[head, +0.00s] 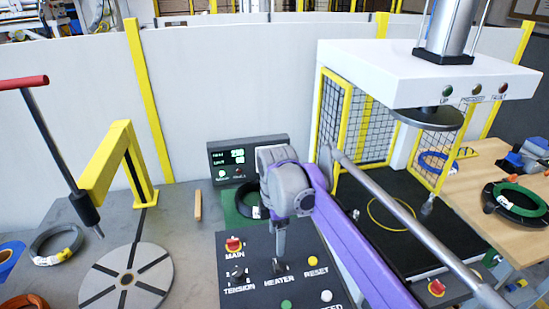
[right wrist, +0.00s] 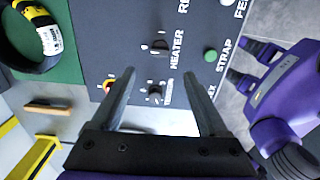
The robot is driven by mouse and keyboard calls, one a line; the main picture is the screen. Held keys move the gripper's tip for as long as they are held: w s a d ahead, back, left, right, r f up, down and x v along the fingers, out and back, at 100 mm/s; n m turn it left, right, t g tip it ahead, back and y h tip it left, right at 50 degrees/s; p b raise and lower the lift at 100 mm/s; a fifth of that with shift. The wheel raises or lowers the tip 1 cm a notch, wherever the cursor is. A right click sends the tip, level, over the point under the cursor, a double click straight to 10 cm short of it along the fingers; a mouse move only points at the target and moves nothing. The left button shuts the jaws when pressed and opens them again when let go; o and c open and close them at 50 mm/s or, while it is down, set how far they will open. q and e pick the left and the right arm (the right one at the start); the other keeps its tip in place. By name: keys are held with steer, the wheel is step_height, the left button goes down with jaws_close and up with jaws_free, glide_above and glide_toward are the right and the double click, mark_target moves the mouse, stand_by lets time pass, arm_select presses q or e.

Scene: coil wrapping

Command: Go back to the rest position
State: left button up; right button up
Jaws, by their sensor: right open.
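My right gripper (head: 279,245) points down above the dark control panel (head: 255,292) in the head view, near the HEATER knob (head: 279,266). In the right wrist view its two fingers (right wrist: 160,85) are spread with nothing held between them. The TENSION knob (right wrist: 155,93) shows in the gap, and the HEATER knob (right wrist: 160,46) shows beyond the fingertips. I cannot tell the exact height above the panel. A purple part of mine with two dark prongs (right wrist: 245,68) shows at the right of the wrist view; I cannot tell whether it is my left gripper.
A lit display box (head: 232,162) stands behind the panel. A black coil (right wrist: 38,38) lies on a green mat (head: 235,207), partly hidden. A yellow post (head: 127,165) and round turntable (head: 128,279) are left. A caged press (head: 400,75) and wooden table (head: 478,185) are right.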

steer(key=s+d+f+m+t, duration=0.2)
steer(key=s+d+m+t, duration=0.1)
steer(key=s+d+m, duration=0.75)
steer(key=s+d+f+m+t, duration=0.2)
steer(key=s+d+f+m, duration=0.4)
steer(key=s+f+m, duration=0.3)
steer(key=s+m, duration=0.1)
steer(key=s, duration=0.3)
steer(key=shift+f, duration=0.25)
steer(key=shift+d, duration=0.1)
stand_by(0.5)
